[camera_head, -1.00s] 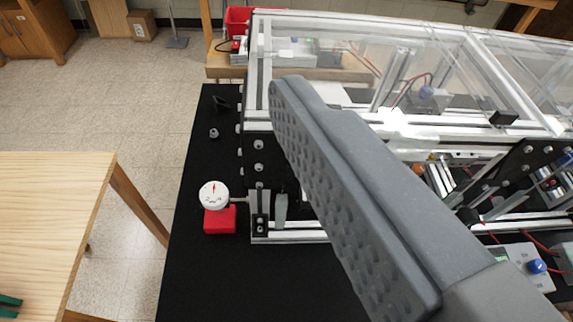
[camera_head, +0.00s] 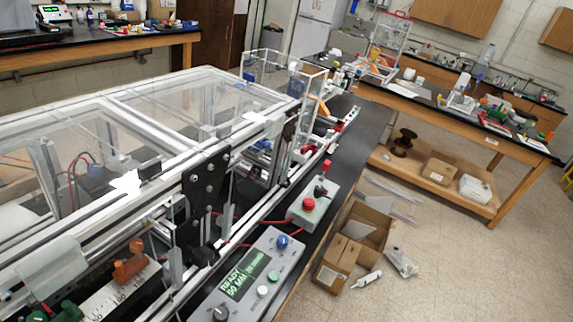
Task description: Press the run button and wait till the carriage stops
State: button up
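A grey control box (camera_head: 208,294) lies at the bottom middle of the head view. Its lit green display (camera_head: 246,275) seems to read READY and 50 MM. No label tells me which one is run. A black bolted plate (camera_head: 207,187) stands on the frame's near side; I cannot tell whether it is the carriage. My gripper is not in view.
A smaller box (camera_head: 327,207) with a red button (camera_head: 309,204) stands behind the control box. The clear-covered extrusion frame (camera_head: 165,105) fills the left. An open cardboard box (camera_head: 363,230) is on the floor right of the bench. Open floor (camera_head: 480,265) lies at right.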

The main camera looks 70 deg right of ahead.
aim_at(273, 276)
jog(key=z, duration=1.25)
